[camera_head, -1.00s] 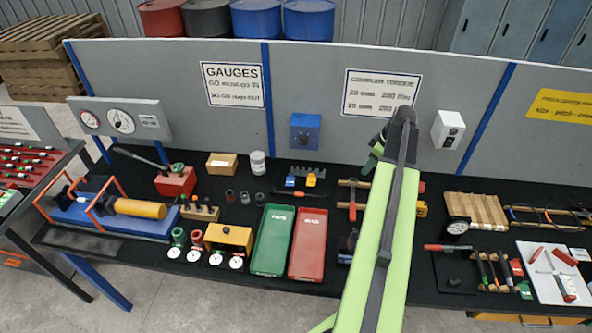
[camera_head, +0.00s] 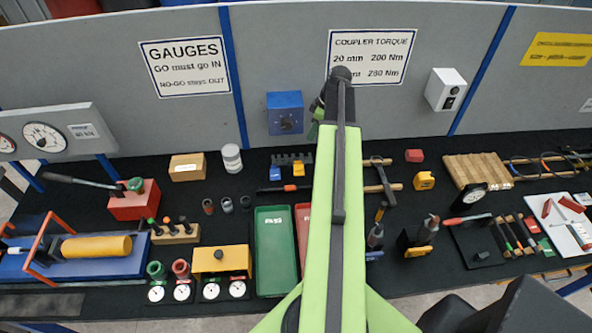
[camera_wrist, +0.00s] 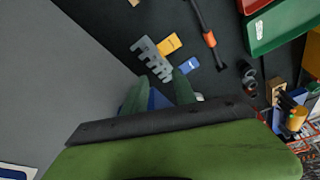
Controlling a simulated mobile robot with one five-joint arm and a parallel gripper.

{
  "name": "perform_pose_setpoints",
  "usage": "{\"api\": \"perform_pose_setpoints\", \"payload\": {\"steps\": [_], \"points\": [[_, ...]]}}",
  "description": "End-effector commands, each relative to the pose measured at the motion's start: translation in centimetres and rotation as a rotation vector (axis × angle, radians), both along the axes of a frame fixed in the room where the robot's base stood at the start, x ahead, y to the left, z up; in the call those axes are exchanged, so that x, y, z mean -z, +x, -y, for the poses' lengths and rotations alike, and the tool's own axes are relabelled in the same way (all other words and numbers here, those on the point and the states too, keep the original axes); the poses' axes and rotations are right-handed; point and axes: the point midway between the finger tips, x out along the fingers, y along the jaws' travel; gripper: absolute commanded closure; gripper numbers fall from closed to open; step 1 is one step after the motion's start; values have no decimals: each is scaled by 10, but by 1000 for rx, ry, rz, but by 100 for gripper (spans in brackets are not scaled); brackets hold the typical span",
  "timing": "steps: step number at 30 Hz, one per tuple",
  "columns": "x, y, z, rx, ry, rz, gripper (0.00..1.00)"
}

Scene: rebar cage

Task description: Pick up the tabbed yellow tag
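The yellow tag (camera_head: 298,169) is at the grey toothed rack (camera_head: 292,158) on the black bench top, beside a blue tag (camera_head: 276,172). In the wrist view the yellow tag (camera_wrist: 169,44) lies against the rack (camera_wrist: 150,60), with the blue tag (camera_wrist: 188,66) to its lower right. My gripper shows in the wrist view as two green fingers (camera_wrist: 158,88) set apart, with no tag between them. The tags and rack lie beyond the fingertips. In the head view my gripper (camera_head: 318,108) is mostly hidden behind my arm, above the bench near the back panel.
A blue box (camera_head: 285,112) is on the back panel (camera_head: 270,70) near my gripper. A green tray (camera_head: 274,250) and a red tray (camera_head: 302,225) stand nearer; my arm partly covers the red one.

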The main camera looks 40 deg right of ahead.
Motion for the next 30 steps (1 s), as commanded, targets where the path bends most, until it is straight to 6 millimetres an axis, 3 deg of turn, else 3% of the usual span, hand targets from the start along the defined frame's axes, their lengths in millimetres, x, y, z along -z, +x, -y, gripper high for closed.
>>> {"api": "perform_pose_setpoints", "payload": {"steps": [5,18,26,30], "points": [[25,2,0,5,0,0,67],[115,23,-8,12,-1,0,67],[119,25,-9,13,0,0,67],[138,26,-11,13,0,0,67]]}}
